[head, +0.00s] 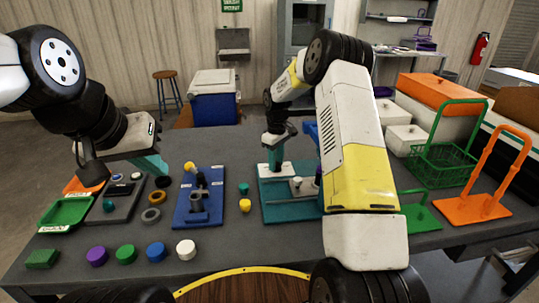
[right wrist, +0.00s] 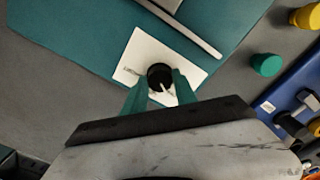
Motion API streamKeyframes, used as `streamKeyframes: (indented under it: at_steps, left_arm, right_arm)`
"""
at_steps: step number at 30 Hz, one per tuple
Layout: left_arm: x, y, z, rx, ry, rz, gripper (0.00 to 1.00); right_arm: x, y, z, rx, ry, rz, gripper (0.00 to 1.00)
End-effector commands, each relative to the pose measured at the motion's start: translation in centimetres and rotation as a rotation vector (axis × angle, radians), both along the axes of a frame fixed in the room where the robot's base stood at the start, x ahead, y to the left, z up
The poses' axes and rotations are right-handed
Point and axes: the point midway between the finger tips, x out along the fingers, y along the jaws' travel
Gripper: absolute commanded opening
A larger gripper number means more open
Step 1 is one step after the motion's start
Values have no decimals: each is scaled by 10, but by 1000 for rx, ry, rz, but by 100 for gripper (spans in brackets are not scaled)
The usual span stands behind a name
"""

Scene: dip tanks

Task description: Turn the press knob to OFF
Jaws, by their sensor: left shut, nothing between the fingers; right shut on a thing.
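The press knob (right wrist: 160,76) is black, with a pale pointer mark, on a white plate (right wrist: 133,52) fixed to the teal press base (right wrist: 70,42). In the right wrist view the pointer aims down toward my gripper; plate lettering is too small to read. My right gripper (right wrist: 161,88) has its teal fingers shut on the knob, one on each side. In the head view the right gripper (head: 276,155) points down onto the white plate (head: 268,171), and the knob is hidden. My left gripper (head: 157,166) is shut and empty, above the table's left part.
A blue fixture (head: 181,213) stands left of the teal base, with teal and yellow pegs (head: 245,205) between them. Several coloured discs (head: 126,254) lie along the front. A green basket (head: 440,165) and an orange rack (head: 472,207) stand at right.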

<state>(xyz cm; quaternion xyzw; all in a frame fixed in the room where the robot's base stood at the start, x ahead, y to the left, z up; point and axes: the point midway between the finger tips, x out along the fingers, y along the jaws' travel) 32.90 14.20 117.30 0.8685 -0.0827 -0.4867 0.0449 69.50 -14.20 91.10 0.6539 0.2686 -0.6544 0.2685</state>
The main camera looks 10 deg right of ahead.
Motion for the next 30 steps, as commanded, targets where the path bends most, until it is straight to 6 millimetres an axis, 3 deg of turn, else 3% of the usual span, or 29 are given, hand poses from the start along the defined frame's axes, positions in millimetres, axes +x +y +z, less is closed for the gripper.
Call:
streamKeyframes:
  at_steps: [15, 16, 19, 30]
  left_arm:
    - [0, 0, 0, 0, 0, 0, 0]
    - [0, 0, 0, 0, 0, 0, 0]
    - [0, 0, 0, 0, 0, 0, 0]
    - [0, 0, 0, 0, 0, 0, 0]
  right_arm:
    - [1, 0, 1, 0, -3, 19, 0]
    - [1, 0, 1, 0, -3, 19, 37]
    - [1, 0, 1, 0, -3, 19, 55]
    - [1, 0, 5, 0, -3, 18, 55]
